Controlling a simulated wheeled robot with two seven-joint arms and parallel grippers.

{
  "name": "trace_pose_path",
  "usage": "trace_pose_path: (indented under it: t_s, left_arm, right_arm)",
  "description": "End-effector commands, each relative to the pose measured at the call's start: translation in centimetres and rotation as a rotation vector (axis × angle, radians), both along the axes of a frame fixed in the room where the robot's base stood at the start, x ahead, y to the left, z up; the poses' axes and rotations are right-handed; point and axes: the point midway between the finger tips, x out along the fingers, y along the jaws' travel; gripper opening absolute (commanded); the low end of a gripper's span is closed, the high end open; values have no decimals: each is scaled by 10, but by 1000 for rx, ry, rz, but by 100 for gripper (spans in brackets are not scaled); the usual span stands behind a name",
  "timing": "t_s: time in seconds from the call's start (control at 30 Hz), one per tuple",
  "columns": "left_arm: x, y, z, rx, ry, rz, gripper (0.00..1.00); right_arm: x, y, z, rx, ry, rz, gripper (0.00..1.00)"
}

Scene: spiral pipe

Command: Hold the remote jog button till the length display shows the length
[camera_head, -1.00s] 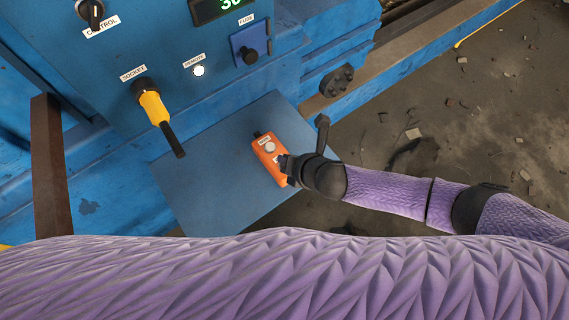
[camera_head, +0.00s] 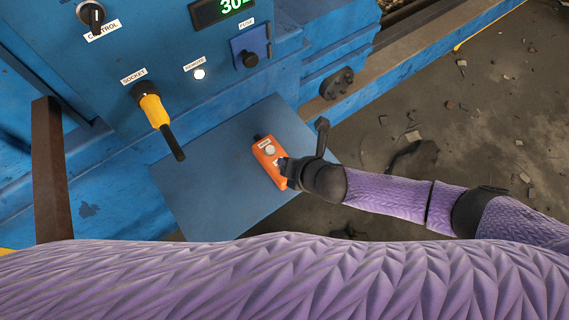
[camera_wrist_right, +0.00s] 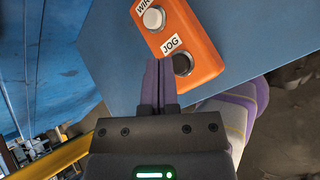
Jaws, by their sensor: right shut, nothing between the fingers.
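The orange remote (camera_head: 268,158) lies on the blue shelf below the panel. In the right wrist view it shows a white button (camera_wrist_right: 153,18) and a black button labelled JOG (camera_wrist_right: 182,64). My right gripper (camera_wrist_right: 160,82) is shut and empty, its fingertips at the remote beside the JOG label and black button; I cannot tell whether they press it. In the head view the right gripper (camera_head: 284,165) covers the remote's lower end. The length display (camera_head: 222,10) shows green digits starting with 30, cut by the top edge. My left gripper is not in view.
A yellow plug (camera_head: 154,110) sits in the socket with its cable hanging over the shelf (camera_head: 205,185). The REMOTE lamp (camera_head: 199,74) is lit white. A control knob (camera_head: 92,14) and a fuse box (camera_head: 250,46) are on the panel. Rubble lies on the floor at right.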

Motion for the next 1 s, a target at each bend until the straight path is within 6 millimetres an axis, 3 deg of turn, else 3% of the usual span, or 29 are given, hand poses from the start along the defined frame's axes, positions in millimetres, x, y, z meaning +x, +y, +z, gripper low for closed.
trace_pose_path:
  t_s: [1.0]
  left_arm:
    - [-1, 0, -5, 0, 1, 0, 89]
  right_arm:
    - [0, 0, -8, 0, 1, 1, 0]
